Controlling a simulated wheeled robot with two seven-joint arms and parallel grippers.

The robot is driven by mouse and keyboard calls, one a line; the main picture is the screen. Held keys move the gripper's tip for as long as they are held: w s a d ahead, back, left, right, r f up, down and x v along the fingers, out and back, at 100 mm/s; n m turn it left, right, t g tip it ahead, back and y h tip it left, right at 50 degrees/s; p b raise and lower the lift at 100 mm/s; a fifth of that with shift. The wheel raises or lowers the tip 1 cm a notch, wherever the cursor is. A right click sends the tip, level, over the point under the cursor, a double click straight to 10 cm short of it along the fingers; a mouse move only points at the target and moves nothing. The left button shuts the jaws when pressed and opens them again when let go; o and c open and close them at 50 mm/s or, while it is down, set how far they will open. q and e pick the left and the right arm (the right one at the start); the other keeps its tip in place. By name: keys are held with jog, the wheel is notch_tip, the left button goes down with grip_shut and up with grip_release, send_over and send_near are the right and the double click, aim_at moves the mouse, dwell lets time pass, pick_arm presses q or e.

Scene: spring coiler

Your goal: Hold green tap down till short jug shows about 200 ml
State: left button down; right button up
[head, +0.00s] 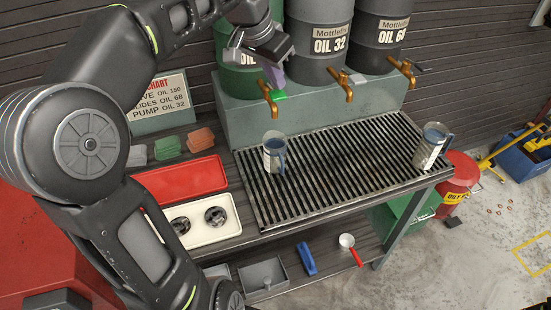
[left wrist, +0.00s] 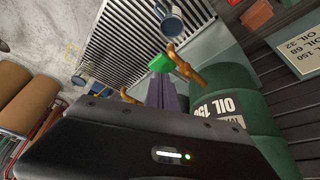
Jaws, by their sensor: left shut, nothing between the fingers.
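The green drum's brass tap (head: 268,95) has a green lever (head: 280,95). The lever also shows in the left wrist view (left wrist: 182,66). My left gripper (head: 273,79), with purple fingers, is shut and empty right by the lever. I cannot tell whether its tips touch or press it. The shorter-looking jug (head: 272,158) stands upright on the grate below this tap. Its level cannot be read, and no clear stream shows. A taller-looking jug (head: 431,150) with a white label stands at the grate's right end. My right gripper is not in view.
Other brass taps (head: 345,82) (head: 403,68) stand to the right under grey drums. The slatted grate (head: 345,170) is clear between the jugs.

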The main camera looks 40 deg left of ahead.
pick_arm(q)
jog(key=shift+f, duration=0.2)
dwell(0.5)
jog(key=shift+f+b, duration=1.05)
jog(key=shift+f, duration=0.15)
dwell(6.1)
